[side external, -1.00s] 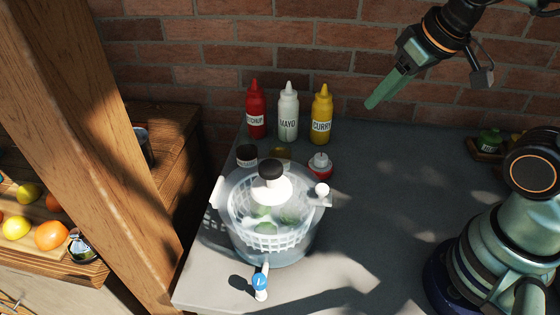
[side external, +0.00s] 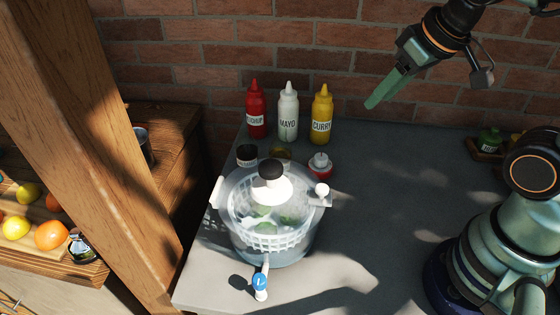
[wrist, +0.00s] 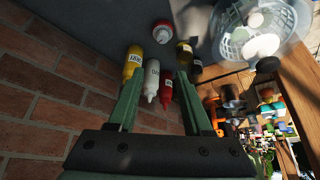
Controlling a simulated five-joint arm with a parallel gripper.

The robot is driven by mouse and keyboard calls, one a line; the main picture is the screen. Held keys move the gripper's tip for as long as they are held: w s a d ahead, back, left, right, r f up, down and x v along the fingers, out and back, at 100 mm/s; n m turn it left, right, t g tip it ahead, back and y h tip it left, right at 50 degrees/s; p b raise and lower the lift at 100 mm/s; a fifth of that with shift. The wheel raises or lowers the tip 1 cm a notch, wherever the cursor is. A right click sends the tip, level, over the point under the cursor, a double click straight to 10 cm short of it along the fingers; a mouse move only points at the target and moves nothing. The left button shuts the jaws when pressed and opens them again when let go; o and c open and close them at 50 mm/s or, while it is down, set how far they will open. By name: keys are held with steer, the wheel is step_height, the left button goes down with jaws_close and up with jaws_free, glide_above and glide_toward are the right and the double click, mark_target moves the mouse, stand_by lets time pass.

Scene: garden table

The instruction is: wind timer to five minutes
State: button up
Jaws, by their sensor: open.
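The timer, as far as I can tell, is a small round thing (side external: 320,166) with a red base and a white knob on top. It stands on the grey table just right of the salad spinner in the side view. In the wrist view the timer (wrist: 163,31) shows near the top, beyond the fingertips. My gripper (side external: 372,104) is high at the upper right of the timer, well apart from it. In the wrist view my gripper (wrist: 160,90) has its two green fingers spread with nothing held between them. The timer's dial markings are too small to read.
A clear salad spinner (side external: 270,245) stands left of the timer. Ketchup (side external: 256,115), mayo (side external: 288,118) and curry (side external: 321,120) bottles stand behind, near the brick wall. Small dark-lidded jars (side external: 247,153) are close by. The table (side external: 400,200) right of the timer is clear.

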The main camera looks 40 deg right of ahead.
steer(key=shift+o, duration=0.3)
steer(key=o, duration=0.3)
steer(key=shift+o, duration=0.2)
steer(key=n+g, duration=0.6)
steer(key=n, duration=1.2)
glide_above(321, 156)
step_height(321, 156, down, 10)
step_height(321, 156, down, 12)
steer(key=shift+s+r, duration=0.1)
steer(key=shift+r, duration=0.05)
jaws_close()
